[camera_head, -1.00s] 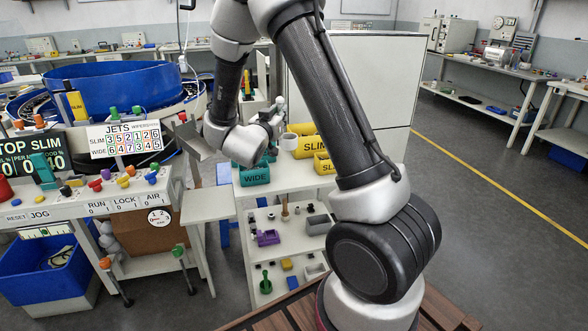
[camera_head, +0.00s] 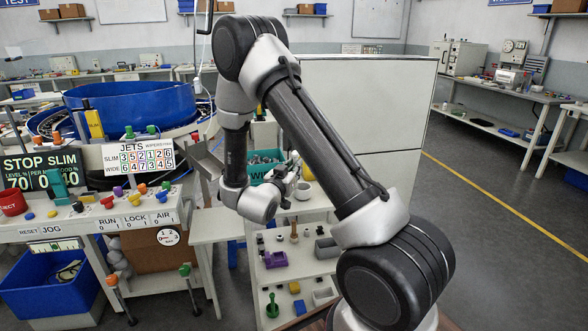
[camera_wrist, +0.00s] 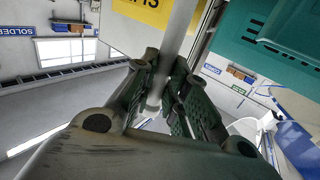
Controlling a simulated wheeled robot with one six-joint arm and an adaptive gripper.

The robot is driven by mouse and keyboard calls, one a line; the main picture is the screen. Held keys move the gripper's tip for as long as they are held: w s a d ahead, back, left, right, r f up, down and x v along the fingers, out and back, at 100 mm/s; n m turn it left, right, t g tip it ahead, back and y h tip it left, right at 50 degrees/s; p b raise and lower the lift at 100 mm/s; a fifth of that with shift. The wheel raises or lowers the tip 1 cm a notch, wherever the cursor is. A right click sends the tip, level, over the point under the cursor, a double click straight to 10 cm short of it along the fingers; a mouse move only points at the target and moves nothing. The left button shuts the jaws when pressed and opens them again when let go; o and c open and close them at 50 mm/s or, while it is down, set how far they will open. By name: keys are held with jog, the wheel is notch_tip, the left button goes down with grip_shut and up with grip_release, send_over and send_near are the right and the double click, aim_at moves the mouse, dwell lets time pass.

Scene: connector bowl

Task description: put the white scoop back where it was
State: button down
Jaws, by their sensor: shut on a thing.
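The white scoop shows in the head view as a small pale cup (camera_head: 303,191) at the right of my gripper (camera_head: 291,171), beside the teal WIDE bin (camera_head: 268,160). In the wrist view, my gripper (camera_wrist: 165,88) is shut on the scoop's pale straight handle (camera_wrist: 178,40), which runs up between the fingers. The scoop's cup cannot be made out in the wrist view. In the head view my arm hides part of the shelf top, and I cannot tell whether the scoop touches it.
A yellow SLIM bin (camera_wrist: 145,10) and the teal bin (camera_wrist: 270,40) are close by in the wrist view. The blue bowl (camera_head: 130,105) and control panel (camera_head: 125,215) stand left. A metal chute (camera_head: 207,158) is near my wrist. The lower shelf (camera_head: 295,250) holds several small parts.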

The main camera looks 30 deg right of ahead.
jog(key=c, duration=1.4)
grip_release()
jog(key=shift+f, duration=0.1)
jog(key=shift+c, duration=0.2)
